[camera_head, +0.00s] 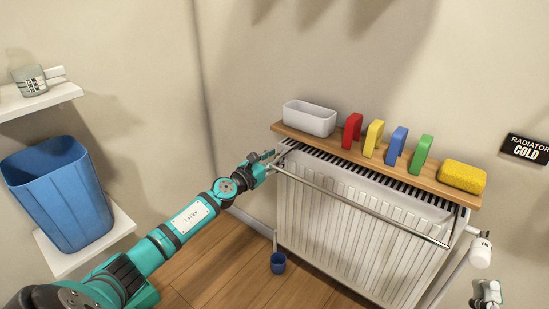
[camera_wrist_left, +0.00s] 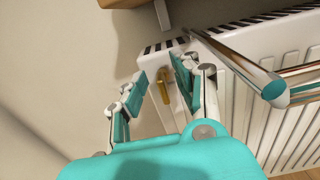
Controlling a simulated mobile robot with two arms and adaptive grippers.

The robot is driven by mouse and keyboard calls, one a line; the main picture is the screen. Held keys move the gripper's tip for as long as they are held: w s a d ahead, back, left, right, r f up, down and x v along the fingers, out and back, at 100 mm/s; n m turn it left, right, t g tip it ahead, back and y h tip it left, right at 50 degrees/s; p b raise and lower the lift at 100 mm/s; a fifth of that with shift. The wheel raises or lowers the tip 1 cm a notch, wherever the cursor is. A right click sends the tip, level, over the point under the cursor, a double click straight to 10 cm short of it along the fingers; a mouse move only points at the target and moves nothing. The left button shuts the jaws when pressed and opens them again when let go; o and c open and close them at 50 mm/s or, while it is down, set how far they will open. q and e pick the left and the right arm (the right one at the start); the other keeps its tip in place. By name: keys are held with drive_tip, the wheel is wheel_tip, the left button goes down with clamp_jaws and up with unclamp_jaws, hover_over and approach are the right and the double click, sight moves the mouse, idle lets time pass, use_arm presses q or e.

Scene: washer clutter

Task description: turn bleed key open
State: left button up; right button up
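The white radiator (camera_head: 350,220) stands against the wall, with my left gripper (camera_head: 268,157) at its upper left end. In the left wrist view my left gripper (camera_wrist_left: 163,84) is open, its two teal fingers spread before the radiator's white end face. A small brass piece (camera_wrist_left: 185,88), which looks like the bleed key, shows beside the right finger and is partly hidden by it. I cannot tell whether they touch.
A wooden shelf (camera_head: 448,190) above the radiator holds a white tub (camera_head: 309,118), several coloured blocks and a yellow sponge (camera_head: 462,176). A metal rail (camera_head: 360,205) runs along the radiator's front. A blue bin (camera_head: 60,195) stands left.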

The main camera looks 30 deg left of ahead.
use_arm(q)
clamp_jaws()
